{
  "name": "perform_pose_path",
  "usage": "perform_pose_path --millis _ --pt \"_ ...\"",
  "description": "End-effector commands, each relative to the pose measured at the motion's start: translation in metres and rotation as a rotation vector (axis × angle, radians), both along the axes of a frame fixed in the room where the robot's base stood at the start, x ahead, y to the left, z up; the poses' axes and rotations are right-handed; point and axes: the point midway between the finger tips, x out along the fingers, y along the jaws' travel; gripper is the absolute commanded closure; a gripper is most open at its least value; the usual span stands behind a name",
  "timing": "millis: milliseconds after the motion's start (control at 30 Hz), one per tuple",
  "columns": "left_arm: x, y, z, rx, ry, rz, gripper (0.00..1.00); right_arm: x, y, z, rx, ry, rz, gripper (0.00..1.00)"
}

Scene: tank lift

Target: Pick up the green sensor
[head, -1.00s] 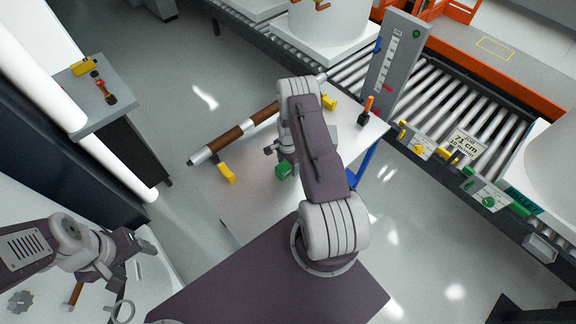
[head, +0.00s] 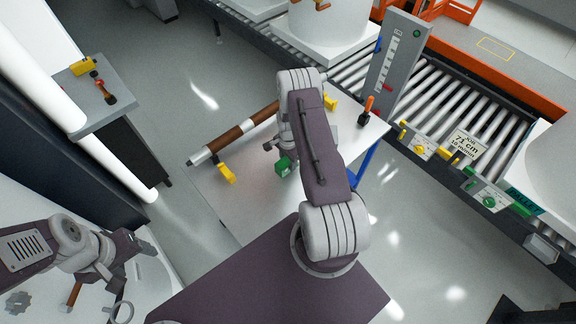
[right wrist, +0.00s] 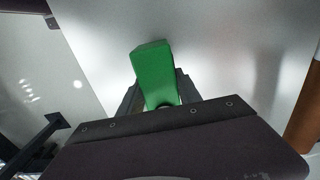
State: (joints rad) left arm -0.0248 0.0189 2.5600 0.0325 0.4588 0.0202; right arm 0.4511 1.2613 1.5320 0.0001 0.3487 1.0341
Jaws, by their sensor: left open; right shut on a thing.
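The green sensor (head: 283,166) is a small green block over the white table (head: 228,200) in the head view, partly hidden by my right arm. In the right wrist view the green sensor (right wrist: 154,70) stands between the two dark fingers of my right gripper (right wrist: 157,92). The right gripper is shut on it. In the head view my right gripper (head: 275,150) is mostly hidden behind its own arm. Whether the sensor is clear of the table top I cannot tell. My left gripper (head: 120,278) is open and empty at the lower left.
A brown and silver rod (head: 235,133) lies on yellow supports (head: 226,173) beside the sensor. An orange-handled lever (head: 366,108) stands at the table's right corner. A roller conveyor (head: 440,110) with a grey gauge panel (head: 395,60) runs behind. A small grey stand (head: 110,75) is at the left.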

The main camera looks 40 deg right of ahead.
Motion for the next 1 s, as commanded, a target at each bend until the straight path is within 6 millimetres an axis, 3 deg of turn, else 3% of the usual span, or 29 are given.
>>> perform_pose_path --millis 67,400,533,700,1000 --pt "0.0 0.0 -0.008 0.0 0.0 0.0 0.34 0.001 -0.001 0.015 -0.003 -0.005 0.0 1.0" --pt "0.0 0.0 -0.029 0.0 0.0 0.0 0.34 -0.035 -0.073 0.059 -0.003 -0.004 -0.006 1.0" --pt "0.0 0.0 -0.033 0.0 0.0 0.0 0.34 -0.044 -0.093 0.073 -0.003 -0.003 -0.004 1.0" --pt "0.0 0.0 -0.035 0.0 0.0 0.0 0.34 -0.051 -0.104 0.082 0.0 0.0 -0.001 1.0" --pt "0.0 0.0 -0.035 0.0 0.0 0.0 0.34 -0.051 -0.105 0.084 0.0 0.0 0.001 1.0"
